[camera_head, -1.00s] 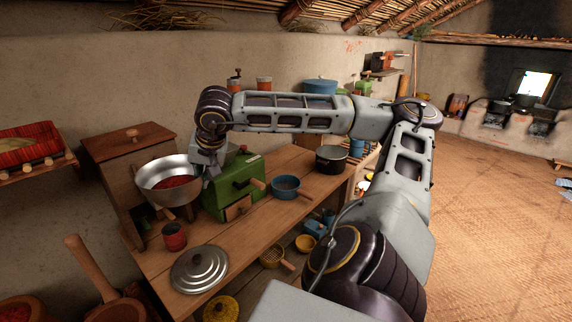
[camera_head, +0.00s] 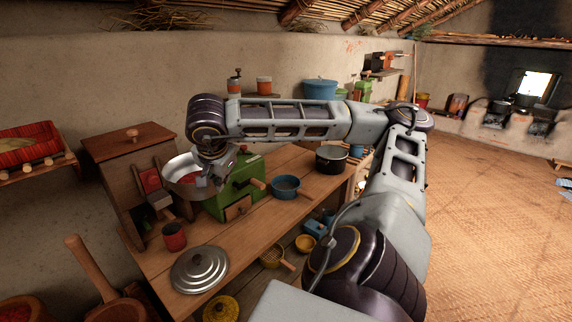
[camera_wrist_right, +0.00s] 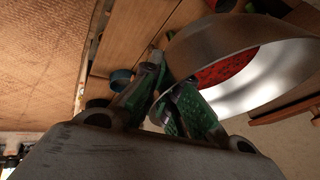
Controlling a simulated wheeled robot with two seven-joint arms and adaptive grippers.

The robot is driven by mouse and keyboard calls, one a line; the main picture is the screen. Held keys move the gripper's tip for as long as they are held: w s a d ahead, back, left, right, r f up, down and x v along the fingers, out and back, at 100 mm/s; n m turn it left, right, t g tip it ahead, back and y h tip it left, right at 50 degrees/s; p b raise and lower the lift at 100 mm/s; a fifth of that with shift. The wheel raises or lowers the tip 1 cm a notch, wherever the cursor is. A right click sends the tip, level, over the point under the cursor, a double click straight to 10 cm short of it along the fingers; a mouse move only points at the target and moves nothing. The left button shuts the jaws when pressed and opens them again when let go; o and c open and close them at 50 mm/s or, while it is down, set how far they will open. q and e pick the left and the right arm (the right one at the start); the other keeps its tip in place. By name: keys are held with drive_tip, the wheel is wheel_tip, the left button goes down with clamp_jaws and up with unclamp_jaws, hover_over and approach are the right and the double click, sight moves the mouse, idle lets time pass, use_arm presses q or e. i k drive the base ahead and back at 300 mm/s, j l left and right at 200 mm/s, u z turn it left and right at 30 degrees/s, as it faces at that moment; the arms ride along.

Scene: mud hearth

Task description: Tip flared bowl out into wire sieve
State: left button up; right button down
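The flared bowl (camera_head: 181,168) is shiny metal with red contents, raised above the left end of the wooden table. My right gripper (camera_head: 212,178) is at its right side and hides part of it. In the right wrist view, the fingers (camera_wrist_right: 170,92) close on the rim of the bowl (camera_wrist_right: 215,42), and the red contents are still inside. A yellowish mesh piece with a wooden handle, which looks like the wire sieve (camera_head: 271,257), lies on the lower shelf, apart from the bowl. My left gripper is not in view.
A green box (camera_head: 240,182) stands close to the right of the bowl. A blue pan (camera_head: 285,188), black pot (camera_head: 331,159), red cup (camera_head: 174,236) and metal lid (camera_head: 199,269) are on the table (camera_head: 232,240). A wooden piece with a red face (camera_head: 150,181) stands left of the bowl.

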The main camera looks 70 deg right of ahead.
sight(284, 194)
drive_tip(key=i+l, duration=0.1)
drive_tip(key=l, duration=0.85)
drive_tip(key=i+l, duration=0.15)
drive_tip(key=l, duration=0.35)
